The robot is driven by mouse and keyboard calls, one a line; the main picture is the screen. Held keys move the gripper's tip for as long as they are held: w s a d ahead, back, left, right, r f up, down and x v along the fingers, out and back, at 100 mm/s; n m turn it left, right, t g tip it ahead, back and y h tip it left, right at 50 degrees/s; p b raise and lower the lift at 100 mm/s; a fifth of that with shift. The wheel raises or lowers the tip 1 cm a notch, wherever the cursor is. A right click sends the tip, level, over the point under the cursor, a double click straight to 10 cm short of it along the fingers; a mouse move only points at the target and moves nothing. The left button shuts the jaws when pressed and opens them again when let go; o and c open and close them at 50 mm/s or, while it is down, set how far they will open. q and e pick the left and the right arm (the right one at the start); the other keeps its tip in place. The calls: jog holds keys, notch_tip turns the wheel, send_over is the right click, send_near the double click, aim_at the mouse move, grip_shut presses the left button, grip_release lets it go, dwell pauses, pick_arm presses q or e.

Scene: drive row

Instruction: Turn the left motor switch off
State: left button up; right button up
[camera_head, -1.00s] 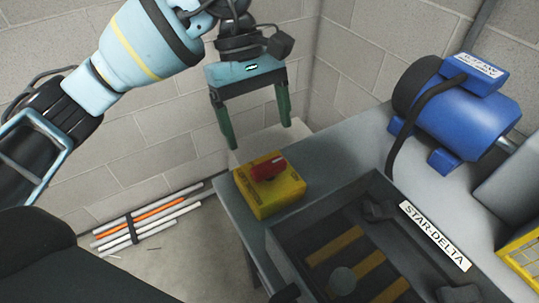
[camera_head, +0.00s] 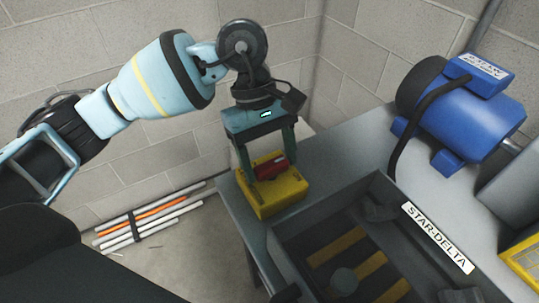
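The left motor switch is a yellow box (camera_head: 272,200) with a red rotary knob (camera_head: 271,168) on top. It sits at the near left corner of the grey bench. The knob's handle lies slanted, its right end a little farther back. My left gripper (camera_head: 269,173) points down over the box, with its two green fingers apart, one on each side of the knob. It is open; I cannot tell whether a finger touches the knob. My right gripper is not in view.
A dark open tray (camera_head: 292,258) labelled STAR-DELTA stands right of the switch. A blue motor (camera_head: 455,112) with a black cable is at the back right. Another yellow part (camera_head: 522,262) shows at the right edge. White and orange tubes (camera_head: 150,222) lie on the floor by the block wall.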

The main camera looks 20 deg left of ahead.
pick_arm(q)
jog(key=c, duration=0.6)
jog(key=shift+o, duration=0.2)
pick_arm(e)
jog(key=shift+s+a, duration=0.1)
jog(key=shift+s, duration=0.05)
